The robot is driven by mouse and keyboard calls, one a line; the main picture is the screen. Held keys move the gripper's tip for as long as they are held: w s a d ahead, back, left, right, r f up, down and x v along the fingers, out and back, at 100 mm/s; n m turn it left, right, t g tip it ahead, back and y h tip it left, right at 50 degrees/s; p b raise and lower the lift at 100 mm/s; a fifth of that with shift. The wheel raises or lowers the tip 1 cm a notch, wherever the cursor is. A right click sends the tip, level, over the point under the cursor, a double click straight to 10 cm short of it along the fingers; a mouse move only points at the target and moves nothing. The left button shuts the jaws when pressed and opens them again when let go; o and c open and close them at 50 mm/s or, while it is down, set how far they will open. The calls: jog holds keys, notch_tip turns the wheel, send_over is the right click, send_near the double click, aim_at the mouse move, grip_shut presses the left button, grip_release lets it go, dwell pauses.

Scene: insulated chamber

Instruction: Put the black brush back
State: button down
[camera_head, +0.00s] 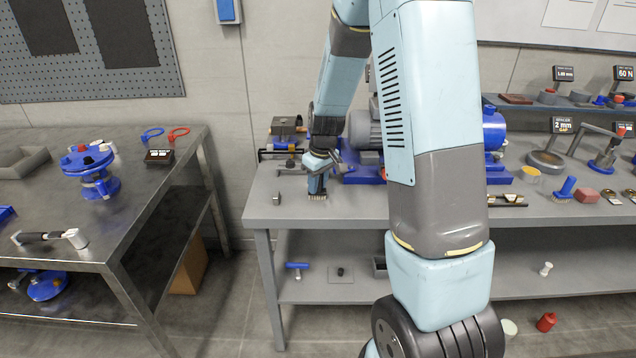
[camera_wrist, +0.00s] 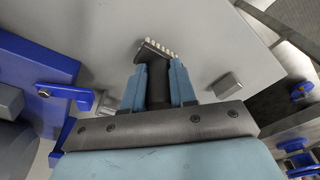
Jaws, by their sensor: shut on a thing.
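My gripper (camera_head: 317,183) is over the left end of the middle workbench (camera_head: 350,208). In the wrist view my gripper (camera_wrist: 159,80) is shut on the black brush (camera_wrist: 157,48), with the brush's dark handle between its two light blue fingers. The brush's dark head and row of pale bristles stick out past the fingertips.
A small grey block (camera_head: 277,198) lies left of my gripper; it also shows in the wrist view (camera_wrist: 226,84). A grey and blue motor machine (camera_head: 366,135) stands close on the right. A blue-handled brush (camera_head: 565,188) stands at the far right.

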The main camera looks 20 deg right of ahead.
jog(key=c, duration=0.9)
grip_release()
jog(key=shift+r, duration=0.1)
notch_tip(320, 180, up, 12)
jog(key=s, duration=0.2)
jog(key=s+r+m+t, duration=0.2)
jog(key=s+r, duration=0.5)
jog(key=s, duration=0.6)
jog(key=s+r+m+t, duration=0.2)
jog(key=s+r, duration=0.5)
jog(key=s, duration=0.6)
jog(key=shift+s+d+r+m+h, duration=0.15)
jog(key=shift+s+r+m+h, duration=0.2)
jog(key=shift+m, duration=0.35)
jog(key=shift+w+f, duration=0.1)
jog(key=shift+w, duration=0.05)
